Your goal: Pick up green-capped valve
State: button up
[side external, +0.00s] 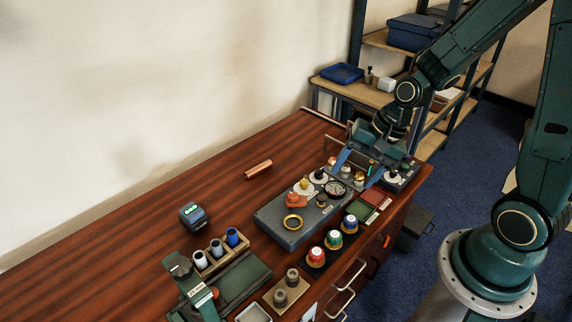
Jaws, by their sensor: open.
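My gripper (354,176) is open above the right end of the grey fixture block (272,222), fingers pointing down. A small green-topped part (370,168) shows close to the right finger; it may be the green-capped valve, but it is too small to be sure. Small metal parts (346,170) show between the fingers, partly hidden. I cannot tell whether the fingers touch anything. A round green-topped piece (333,239) also stands near the table's front edge, between a red-topped one (316,254) and a blue-topped one (350,222).
Left are blue and white cylinders (216,248) in a rack and a digital device (193,214). The table's back left is clear.

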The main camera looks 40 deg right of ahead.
notch_tip(320, 180, down, 8)
jog(key=m+y, duration=0.1)
jog(key=m, duration=0.5)
jog(key=m+y, duration=0.1)
jog(key=m, duration=0.5)
send_over(335, 234)
jog(key=s+d, duration=0.2)
jog(key=d, duration=0.1)
notch_tip(335, 234, down, 7)
jog(key=shift+w+a+f+m, duration=0.15)
jog(key=shift+a+f+m, duration=0.1)
jog(key=shift+f+m, duration=0.35)
jog(key=shift+x, duration=1.2)
jog(key=shift+w, duration=0.1)
jog(key=shift+x, duration=2.5)
jog(key=shift+a+r, duration=0.1)
